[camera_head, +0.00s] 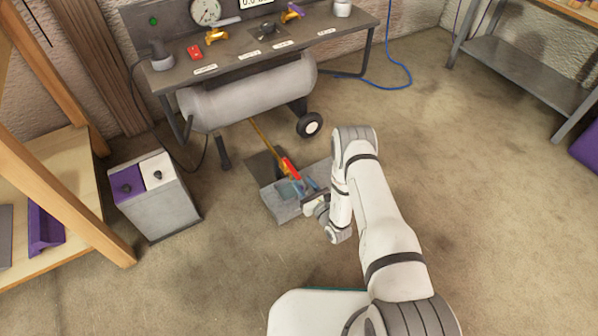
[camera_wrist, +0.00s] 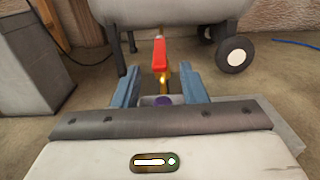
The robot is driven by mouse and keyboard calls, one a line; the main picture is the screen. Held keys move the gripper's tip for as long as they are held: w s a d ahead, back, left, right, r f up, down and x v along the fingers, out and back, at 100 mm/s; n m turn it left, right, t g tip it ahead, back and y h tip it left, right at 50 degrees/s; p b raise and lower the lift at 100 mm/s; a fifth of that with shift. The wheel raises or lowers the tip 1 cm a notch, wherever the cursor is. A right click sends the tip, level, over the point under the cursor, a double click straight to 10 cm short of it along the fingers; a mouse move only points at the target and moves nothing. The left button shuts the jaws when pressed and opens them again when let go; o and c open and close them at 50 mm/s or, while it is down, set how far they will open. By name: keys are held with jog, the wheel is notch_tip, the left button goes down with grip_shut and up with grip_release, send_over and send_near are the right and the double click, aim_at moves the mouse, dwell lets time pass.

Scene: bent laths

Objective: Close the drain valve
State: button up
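The drain valve has a red lever handle (camera_head: 290,167) at the lower end of a thin brass pipe (camera_head: 262,134) under the grey tank (camera_head: 245,95). In the head view the handle looks roughly in line with the pipe. In the wrist view the red handle (camera_wrist: 159,53) stands upright in the picture, with a brass part (camera_wrist: 162,80) below it. My gripper (camera_head: 305,184) is low over the grey tray, close to the handle. Its blue fingers are apart in the wrist view (camera_wrist: 158,70), with the valve between or just beyond their tips; contact cannot be told.
A grey tray (camera_head: 284,212) lies on the floor under the valve. A black wheel (camera_head: 310,124) and a dark leg (camera_head: 222,152) of the tank are near. A grey box (camera_head: 160,205) stands left. A bench (camera_head: 270,45) is above the tank. Floor at right is clear.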

aim_at(296, 174)
jog(key=b+x, duration=0.2)
jog(key=x, duration=0.4)
jog(key=shift+a+f, duration=0.1)
jog(key=shift+f, duration=0.05)
jog(key=shift+w+a+b, duration=0.3)
jog(key=shift+w+a, duration=0.05)
jog(key=shift+w, duration=0.25)
grip_shut()
